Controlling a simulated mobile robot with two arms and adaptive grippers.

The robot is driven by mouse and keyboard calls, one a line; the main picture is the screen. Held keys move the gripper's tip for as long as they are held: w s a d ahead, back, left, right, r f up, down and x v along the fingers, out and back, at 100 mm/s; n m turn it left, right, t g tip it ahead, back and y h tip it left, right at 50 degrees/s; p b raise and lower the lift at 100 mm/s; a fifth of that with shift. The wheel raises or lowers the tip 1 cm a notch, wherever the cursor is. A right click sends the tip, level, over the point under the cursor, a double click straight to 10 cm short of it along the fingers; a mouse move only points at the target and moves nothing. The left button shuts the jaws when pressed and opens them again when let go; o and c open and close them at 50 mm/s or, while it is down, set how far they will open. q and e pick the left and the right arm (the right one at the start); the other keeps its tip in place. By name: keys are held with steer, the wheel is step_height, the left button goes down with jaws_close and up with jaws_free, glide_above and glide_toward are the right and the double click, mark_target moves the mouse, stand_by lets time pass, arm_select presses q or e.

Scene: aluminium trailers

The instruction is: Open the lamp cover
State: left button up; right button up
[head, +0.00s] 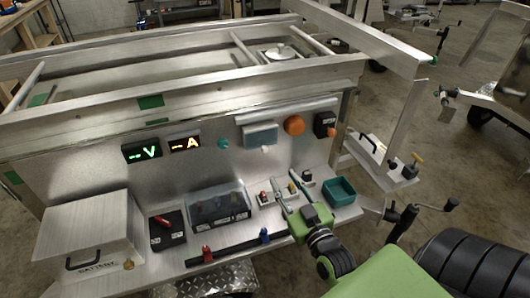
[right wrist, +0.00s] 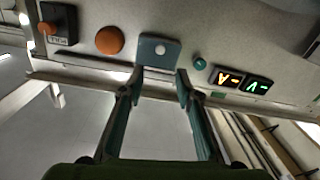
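A blue-grey rectangular cover (head: 261,135) with a small pale knob at its lower edge is on the upright metal panel. It also shows in the right wrist view (right wrist: 158,51), at the top middle. An orange round dome (head: 294,125) is to its right in the head view and to its left in the right wrist view (right wrist: 110,40). My right gripper (head: 287,184) is in front of the panel, lower than the cover. In the right wrist view its fingers (right wrist: 160,74) are apart, with nothing seen between them. My left gripper is not in view.
Two lit displays (head: 163,147) and a teal button (head: 223,143) are left of the cover. A clear-lidded switch box (head: 219,206), a battery box (head: 90,238) and a green tray (head: 339,191) stand on the shelf below. A black switch box (head: 325,124) is right of the dome.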

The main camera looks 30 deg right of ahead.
mark_target(266, 151)
steer(key=w, duration=0.4)
steer(key=w+d+p, duration=0.1)
steer(key=w, duration=0.3)
steer(key=w+d+p, duration=0.1)
steer(key=w, duration=0.4)
steer(key=shift+w+d, duration=0.1)
steer(key=shift+d, duration=0.15)
jaws_close()
